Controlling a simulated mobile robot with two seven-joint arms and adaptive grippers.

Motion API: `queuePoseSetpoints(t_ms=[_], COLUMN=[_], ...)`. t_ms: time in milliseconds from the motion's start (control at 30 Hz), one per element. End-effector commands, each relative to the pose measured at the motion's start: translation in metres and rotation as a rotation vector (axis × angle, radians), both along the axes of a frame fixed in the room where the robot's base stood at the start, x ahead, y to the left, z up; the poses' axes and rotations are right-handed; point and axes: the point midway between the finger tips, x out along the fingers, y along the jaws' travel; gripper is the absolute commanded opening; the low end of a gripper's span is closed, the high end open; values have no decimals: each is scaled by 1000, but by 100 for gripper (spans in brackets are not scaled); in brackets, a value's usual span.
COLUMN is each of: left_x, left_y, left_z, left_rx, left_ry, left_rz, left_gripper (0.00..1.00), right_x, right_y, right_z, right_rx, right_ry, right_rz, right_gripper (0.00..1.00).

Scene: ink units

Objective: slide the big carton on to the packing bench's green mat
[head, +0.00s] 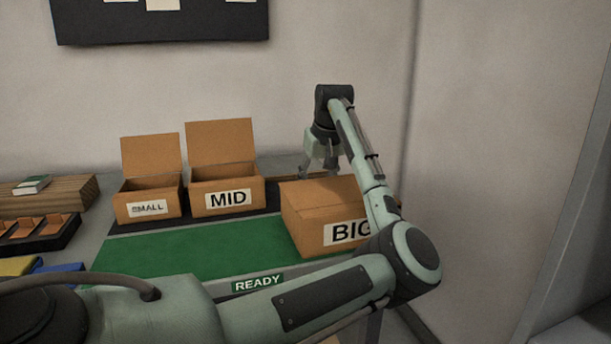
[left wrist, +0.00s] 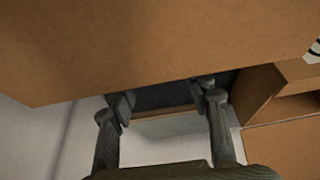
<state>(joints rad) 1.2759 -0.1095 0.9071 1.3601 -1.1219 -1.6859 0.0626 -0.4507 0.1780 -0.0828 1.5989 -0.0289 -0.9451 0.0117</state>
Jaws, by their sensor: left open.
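The big carton (head: 300,222), brown, closed and labelled BIG, stands at the right end of the green mat (head: 190,250) on the packing bench. Its left side borders or overlaps the mat; how much of its base is on green is hidden. My left arm reaches over the carton's right part and partly covers the label. My left gripper (head: 319,170) points down at the carton's back edge, open. In the left wrist view the open fingers (left wrist: 162,97) stand beside a large brown carton face (left wrist: 150,45); I cannot tell whether they touch it. My right gripper is not in view.
The open SMALL (head: 149,193) and MID (head: 226,184) cartons stand on a dark strip behind the mat. A dark tray (head: 35,240) and a wooden block (head: 65,193) are at the left. A READY label (head: 258,283) marks the front edge. The mat's middle is clear.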

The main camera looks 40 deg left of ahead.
Motion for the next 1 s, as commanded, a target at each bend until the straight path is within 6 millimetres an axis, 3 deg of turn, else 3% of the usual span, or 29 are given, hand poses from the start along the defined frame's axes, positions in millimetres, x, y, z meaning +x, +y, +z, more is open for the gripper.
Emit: queuePoseSetpoints(t_ms=[500,1000], left_x=[0,0], left_y=[0,0], left_z=[66,70], left_rx=[0,0], left_ry=[-2,-1], left_rz=[1,0], left_gripper=[48,48], right_x=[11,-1], right_y=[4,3], right_z=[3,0], right_rx=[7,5], right_ry=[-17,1], right_rz=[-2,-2], right_gripper=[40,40])
